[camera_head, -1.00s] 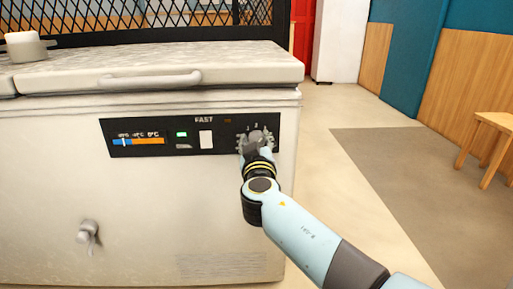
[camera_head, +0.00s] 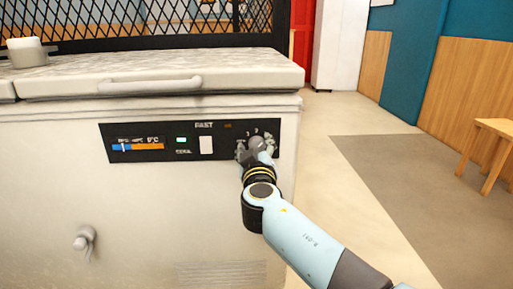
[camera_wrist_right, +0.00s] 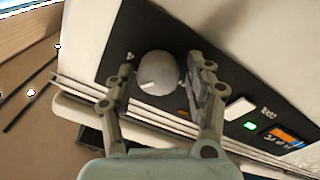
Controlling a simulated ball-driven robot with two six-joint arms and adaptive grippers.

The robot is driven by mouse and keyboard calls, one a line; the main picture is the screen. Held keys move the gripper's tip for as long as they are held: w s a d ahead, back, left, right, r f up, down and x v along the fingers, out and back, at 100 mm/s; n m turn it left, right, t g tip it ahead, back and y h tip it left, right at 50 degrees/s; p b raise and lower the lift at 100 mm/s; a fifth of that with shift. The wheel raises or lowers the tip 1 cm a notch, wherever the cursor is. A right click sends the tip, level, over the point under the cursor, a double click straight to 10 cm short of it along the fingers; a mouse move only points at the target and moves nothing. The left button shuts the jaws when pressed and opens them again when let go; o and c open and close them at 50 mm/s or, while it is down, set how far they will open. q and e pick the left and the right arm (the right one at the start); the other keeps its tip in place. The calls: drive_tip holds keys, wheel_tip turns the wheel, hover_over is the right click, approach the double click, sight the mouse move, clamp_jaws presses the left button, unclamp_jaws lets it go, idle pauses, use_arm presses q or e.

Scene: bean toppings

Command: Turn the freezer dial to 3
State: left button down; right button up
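The freezer dial (camera_head: 257,143) is a round grey knob at the right end of the black control panel on the freezer front. In the right wrist view the dial (camera_wrist_right: 160,72) has a pale pointer mark facing lower left in the picture. My right gripper (camera_head: 256,152) is at the dial. In the wrist view its two fingers (camera_wrist_right: 160,88) stand apart, one on each side of the knob. The right-hand finger is very close to the knob; whether it touches I cannot tell. A gap shows at the left-hand finger. The dial's numbers are partly hidden. My left gripper is not in view.
The panel (camera_head: 165,153) also has a temperature bar, a green light and a white switch (camera_head: 206,145). The freezer lid (camera_head: 230,70) is closed, with a long handle. A drain tap (camera_head: 83,240) sticks out low on the left. The floor (camera_head: 330,180) right of the freezer is clear.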

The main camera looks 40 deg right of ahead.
drive_tip(key=shift+o, duration=0.5)
drive_tip(key=shift+s, duration=0.1)
drive_tip(key=v, duration=0.7)
drive_tip(key=shift+s+a, duration=0.15)
